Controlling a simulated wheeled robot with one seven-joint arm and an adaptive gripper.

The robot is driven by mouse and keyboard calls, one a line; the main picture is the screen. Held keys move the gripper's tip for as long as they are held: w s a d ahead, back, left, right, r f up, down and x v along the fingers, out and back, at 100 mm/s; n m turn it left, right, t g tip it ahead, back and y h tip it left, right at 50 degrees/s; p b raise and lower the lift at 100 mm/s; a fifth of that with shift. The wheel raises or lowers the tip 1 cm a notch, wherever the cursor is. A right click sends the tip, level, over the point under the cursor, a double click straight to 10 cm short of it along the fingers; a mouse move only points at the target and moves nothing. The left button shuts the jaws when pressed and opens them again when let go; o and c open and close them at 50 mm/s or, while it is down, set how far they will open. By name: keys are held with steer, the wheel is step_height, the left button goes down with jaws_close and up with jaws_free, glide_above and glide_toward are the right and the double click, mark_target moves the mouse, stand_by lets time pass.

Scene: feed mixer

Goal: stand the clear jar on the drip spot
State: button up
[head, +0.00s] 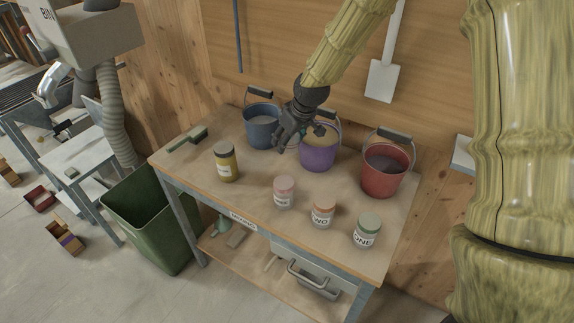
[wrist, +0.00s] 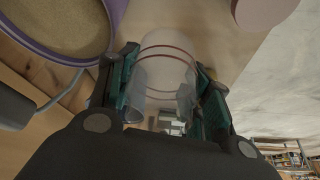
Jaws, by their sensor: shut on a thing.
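The clear jar (wrist: 164,75) is a see-through cylinder with thin reddish rings, held between the two fingers in the wrist view. My gripper (wrist: 160,95) is shut on it. In the head view my gripper (head: 284,140) is above the workbench, between the blue bucket and the purple bucket; I cannot make out the jar there. In the wrist view the bench top (wrist: 215,45) shows beyond the jar; I cannot tell whether the jar touches it. I cannot make out the drip spot in either view.
A blue bucket (head: 261,130), purple bucket (head: 318,155) and red bucket (head: 382,175) stand along the bench's back. Several lidded jars, including a yellow one (head: 227,168) and a pink one (head: 284,195), stand nearer the front. A brush (head: 187,139) lies at left.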

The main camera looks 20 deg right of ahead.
steer(key=p, duration=0.2)
glide_above(284, 173)
steer(key=s, duration=0.1)
steer(key=f, duration=0.8)
steer(key=shift+s+d+f, duration=0.15)
steer(key=shift+d+f, duration=0.1)
steer(key=shift+f, duration=0.15)
steer(key=shift+s+f, duration=0.2)
steer(key=shift+f, duration=0.15)
steer(key=shift+f+p, duration=0.7)
steer(key=shift+f, duration=1)
steer(key=shift+w+f, duration=0.1)
steer(key=shift+f, duration=0.05)
steer(key=o, duration=0.7)
steer(key=shift+r, duration=0.2)
